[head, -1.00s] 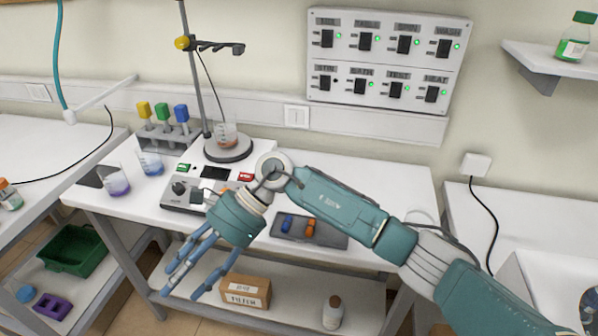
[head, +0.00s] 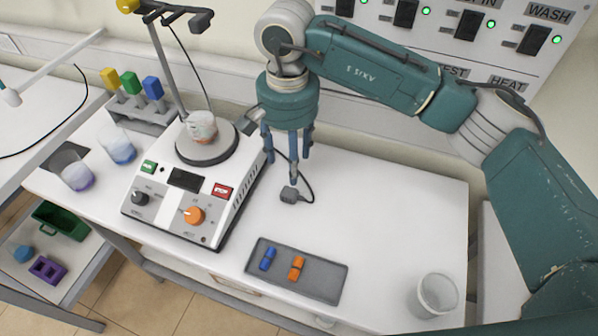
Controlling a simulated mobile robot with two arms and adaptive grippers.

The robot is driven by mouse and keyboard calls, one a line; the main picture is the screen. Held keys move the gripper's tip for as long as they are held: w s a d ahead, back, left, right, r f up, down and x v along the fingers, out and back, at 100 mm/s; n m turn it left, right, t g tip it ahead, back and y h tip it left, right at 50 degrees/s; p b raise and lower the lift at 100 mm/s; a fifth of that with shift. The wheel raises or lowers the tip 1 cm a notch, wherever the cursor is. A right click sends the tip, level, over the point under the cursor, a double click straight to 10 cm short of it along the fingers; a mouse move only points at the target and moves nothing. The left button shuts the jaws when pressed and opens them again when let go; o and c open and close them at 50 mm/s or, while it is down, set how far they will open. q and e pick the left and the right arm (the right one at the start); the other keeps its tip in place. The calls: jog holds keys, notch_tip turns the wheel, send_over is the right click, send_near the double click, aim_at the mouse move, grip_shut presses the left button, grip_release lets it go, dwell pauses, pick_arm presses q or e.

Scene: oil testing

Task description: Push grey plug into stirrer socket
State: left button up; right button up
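The grey plug (head: 289,195) lies on the white table with a dark cable looping behind it. It is right of the white stirrer (head: 175,205), which has an orange knob and a beaker on its round plate. My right gripper (head: 289,165) points down just above the plug, its blue fingers spread apart. The middle finger overlaps the plug's upper edge in view; I cannot tell whether it touches. The wall socket panel (head: 560,15) is partly cut off, and my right arm covers part of it. The socket labelled STIR is not visible. My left gripper is not in view.
A grey tray (head: 330,292) with a blue and an orange piece lies at the front. An empty glass beaker (head: 436,296) stands at the front right. Two beakers and a rack (head: 145,108) are on the left. The table right of the plug is clear.

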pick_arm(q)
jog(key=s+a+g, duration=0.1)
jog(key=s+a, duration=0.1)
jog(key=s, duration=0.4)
pick_arm(e)
jog(key=p, duration=0.2)
send_over(289, 192)
jog(key=f, duration=0.5)
jog(key=shift+d, duration=0.2)
jog(key=shift+f, duration=0.3)
notch_tip(289, 192, down, 4)
jog(key=p, duration=0.3)
jog(key=shift+a+f, duration=0.15)
jog(key=shift+f, duration=0.3)
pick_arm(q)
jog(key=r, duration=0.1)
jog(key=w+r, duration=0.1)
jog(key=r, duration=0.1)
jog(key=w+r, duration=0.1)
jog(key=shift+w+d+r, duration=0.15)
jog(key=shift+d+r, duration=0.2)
